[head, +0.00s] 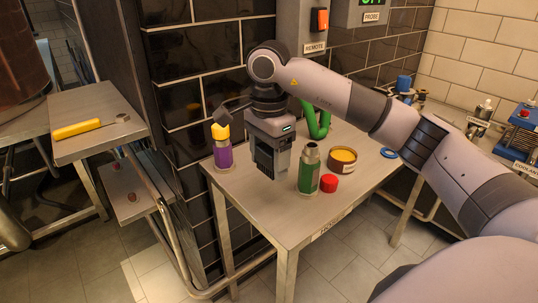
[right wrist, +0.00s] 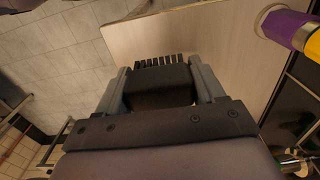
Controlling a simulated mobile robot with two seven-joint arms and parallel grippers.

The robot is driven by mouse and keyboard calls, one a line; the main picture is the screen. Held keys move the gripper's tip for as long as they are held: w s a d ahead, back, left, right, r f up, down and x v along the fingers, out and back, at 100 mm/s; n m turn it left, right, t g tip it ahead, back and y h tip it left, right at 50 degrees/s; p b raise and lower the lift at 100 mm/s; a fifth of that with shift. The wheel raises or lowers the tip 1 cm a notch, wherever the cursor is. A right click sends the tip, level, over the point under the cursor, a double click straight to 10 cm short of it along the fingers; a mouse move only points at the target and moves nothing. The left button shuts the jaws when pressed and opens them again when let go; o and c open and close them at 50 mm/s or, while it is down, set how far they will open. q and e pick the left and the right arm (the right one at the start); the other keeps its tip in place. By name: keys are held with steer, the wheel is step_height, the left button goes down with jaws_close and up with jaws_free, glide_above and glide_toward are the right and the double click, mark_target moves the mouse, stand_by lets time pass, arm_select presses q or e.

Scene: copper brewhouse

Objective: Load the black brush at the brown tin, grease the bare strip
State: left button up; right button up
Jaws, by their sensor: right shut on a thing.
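My right gripper (head: 268,168) points down above the left part of the table. It is shut on the black brush (right wrist: 162,82), whose dark block and row of bristles show between the fingers in the right wrist view. In the head view the brush is a dark shape under the gripper, hard to tell from the fingers. The brown tin (head: 342,167) stands open on the table, right of the gripper, with yellow-orange grease (head: 344,155) inside. The brush is apart from it. I cannot make out the bare strip. My left gripper is not in view.
A purple bottle with a yellow top (head: 222,152) stands left. A blue ring (head: 389,153) lies right. The table's front left is clear.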

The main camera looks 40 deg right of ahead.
mark_target(269, 173)
steer(key=shift+f+b, duration=0.5)
steer(key=shift+f, duration=0.4)
steer(key=shift+f+b, duration=0.65)
steer(key=shift+f, duration=0.35)
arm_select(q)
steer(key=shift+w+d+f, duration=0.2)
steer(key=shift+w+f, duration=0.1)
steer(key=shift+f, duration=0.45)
arm_select(e)
steer(key=shift+f, duration=0.45)
steer(key=o, duration=1)
arm_select(q)
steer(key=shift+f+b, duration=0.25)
steer(key=shift+b, duration=0.15)
arm_select(e)
steer(key=shift+f, duration=0.25)
steer(key=shift+f+b, duration=1.85)
steer(key=shift+f, duration=0.95)
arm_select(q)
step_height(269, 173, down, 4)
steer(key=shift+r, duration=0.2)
